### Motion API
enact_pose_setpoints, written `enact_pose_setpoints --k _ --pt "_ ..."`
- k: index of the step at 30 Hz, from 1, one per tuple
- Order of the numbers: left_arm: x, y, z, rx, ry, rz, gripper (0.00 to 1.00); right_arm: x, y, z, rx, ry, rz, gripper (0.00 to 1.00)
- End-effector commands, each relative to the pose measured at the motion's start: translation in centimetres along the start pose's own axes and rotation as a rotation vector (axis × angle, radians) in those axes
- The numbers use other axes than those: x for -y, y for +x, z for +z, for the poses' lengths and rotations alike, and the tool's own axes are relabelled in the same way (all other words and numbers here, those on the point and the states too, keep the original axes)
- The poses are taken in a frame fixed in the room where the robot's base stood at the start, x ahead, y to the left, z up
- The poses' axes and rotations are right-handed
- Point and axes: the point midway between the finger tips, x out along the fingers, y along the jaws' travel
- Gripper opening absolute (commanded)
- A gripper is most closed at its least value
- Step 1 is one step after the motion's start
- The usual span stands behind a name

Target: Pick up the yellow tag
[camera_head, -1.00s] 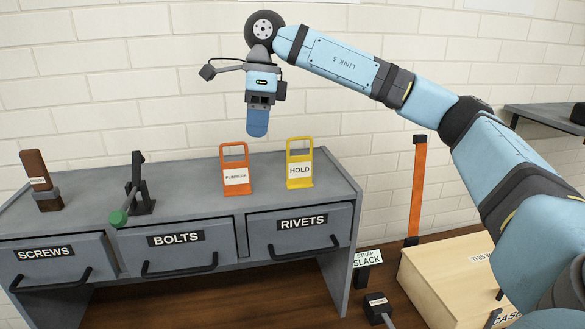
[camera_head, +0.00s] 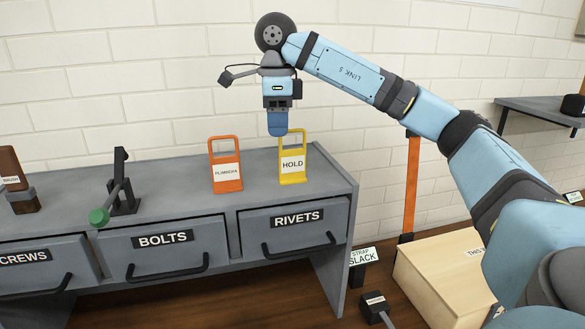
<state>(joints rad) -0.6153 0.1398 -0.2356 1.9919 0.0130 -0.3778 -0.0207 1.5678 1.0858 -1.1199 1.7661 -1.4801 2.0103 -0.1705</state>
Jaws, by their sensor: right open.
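The yellow tag (camera_head: 293,179) stands upright on the right part of the grey bench top. It has a looped handle and a white label reading HOLD. My right gripper (camera_head: 277,130) points down just above and left of the tag's handle in the picture. Its blue finger overlaps the handle's upper left corner in this view; I cannot tell whether they touch. The gripper is open with nothing seen in it. My left gripper is not in view.
An orange tag (camera_head: 227,176) stands close left of the yellow one. A green-knobbed lever (camera_head: 122,190) and a brush (camera_head: 18,180) are farther left on the bench (camera_head: 180,172). Drawers face front. A wooden crate (camera_head: 435,265) and an orange strap (camera_head: 412,185) are to the right.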

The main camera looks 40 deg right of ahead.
Motion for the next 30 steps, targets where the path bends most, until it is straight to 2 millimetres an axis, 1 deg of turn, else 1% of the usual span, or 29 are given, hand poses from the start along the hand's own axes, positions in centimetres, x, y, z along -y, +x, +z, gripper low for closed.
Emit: enact_pose_setpoints --k 9,12,15,22,23,24,26,27,28,30 --pt "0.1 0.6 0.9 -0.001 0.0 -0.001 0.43 -0.2 3.8 -0.6 -0.002 -0.001 0.004 0.41" --pt "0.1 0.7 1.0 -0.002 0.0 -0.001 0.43 -0.2 4.8 -0.5 -0.001 -0.001 0.002 0.41" --pt "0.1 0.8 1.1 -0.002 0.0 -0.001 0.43 -0.2 5.1 -0.6 0.0 -0.001 0.001 0.41" --pt "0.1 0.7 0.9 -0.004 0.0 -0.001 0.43 -0.2 5.1 -0.5 0.001 -0.001 0.001 0.41" --pt "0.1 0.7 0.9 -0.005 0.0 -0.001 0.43 -0.2 5.1 -0.5 0.001 -0.001 0.001 0.36" --pt "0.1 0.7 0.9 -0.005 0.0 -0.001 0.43 -0.2 5.1 -0.5 0.0 0.0 0.001 0.27" --pt "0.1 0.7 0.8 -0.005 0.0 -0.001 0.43 -0.2 5.1 -0.5 0.0 0.0 0.001 0.13" --pt "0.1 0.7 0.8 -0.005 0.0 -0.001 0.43 -0.2 5.1 -0.5 0.0 0.0 0.001 0.04" --pt "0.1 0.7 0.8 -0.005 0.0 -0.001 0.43 -0.2 5.1 -0.5 0.0 0.0 0.001 0.0" --pt "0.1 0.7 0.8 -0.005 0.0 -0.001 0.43 -0.2 5.1 -0.5 0.0 0.0 0.001 0.0"
